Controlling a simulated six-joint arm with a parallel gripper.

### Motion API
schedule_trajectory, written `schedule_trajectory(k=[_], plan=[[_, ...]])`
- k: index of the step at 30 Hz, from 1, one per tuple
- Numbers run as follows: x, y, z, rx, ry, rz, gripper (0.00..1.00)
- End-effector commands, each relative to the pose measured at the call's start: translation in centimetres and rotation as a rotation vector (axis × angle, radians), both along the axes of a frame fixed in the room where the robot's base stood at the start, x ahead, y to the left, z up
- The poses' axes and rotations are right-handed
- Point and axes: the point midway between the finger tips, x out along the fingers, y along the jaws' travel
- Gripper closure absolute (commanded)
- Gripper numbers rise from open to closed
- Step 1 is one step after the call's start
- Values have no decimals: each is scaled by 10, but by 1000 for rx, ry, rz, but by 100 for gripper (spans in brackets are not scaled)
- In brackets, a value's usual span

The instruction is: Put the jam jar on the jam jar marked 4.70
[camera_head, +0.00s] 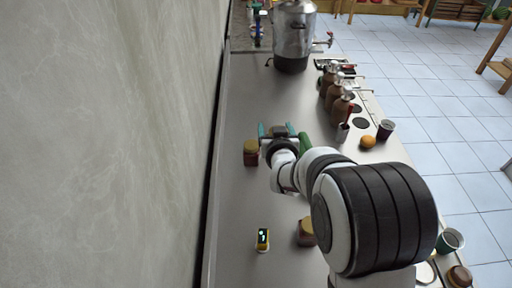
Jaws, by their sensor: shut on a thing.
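My gripper (278,131) is over the middle of the counter, with teal parts showing on both sides of a dark middle. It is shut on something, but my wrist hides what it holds. A brown jam jar (251,154) with a tan lid stands just left of my gripper, apart from it as far as I can see. Another brown jar (305,234) stands nearer, partly hidden by my arm. A third jar (459,277) is at the lower right edge. No 4.70 mark is readable on any jar.
A small yellow device with a lit display (262,238) stands on the counter (238,205). A green thing (305,143) lies close right of my gripper. Brown bottles (340,108), an orange fruit (368,141) and a dark cup (385,130) line the right side. A metal urn (293,38) stands far back.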

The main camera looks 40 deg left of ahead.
Motion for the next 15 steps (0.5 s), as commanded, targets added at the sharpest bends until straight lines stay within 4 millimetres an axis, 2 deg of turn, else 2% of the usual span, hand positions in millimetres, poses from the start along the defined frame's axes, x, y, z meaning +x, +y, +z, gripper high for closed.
schedule_trajectory(k=[3,7,11,15], plan=[[9,22,17,1,-6,130,96],[20,36,28,-4,-8,260,96],[37,38,34,-5,-12,358,96],[60,28,36,-8,-13,409,96]])
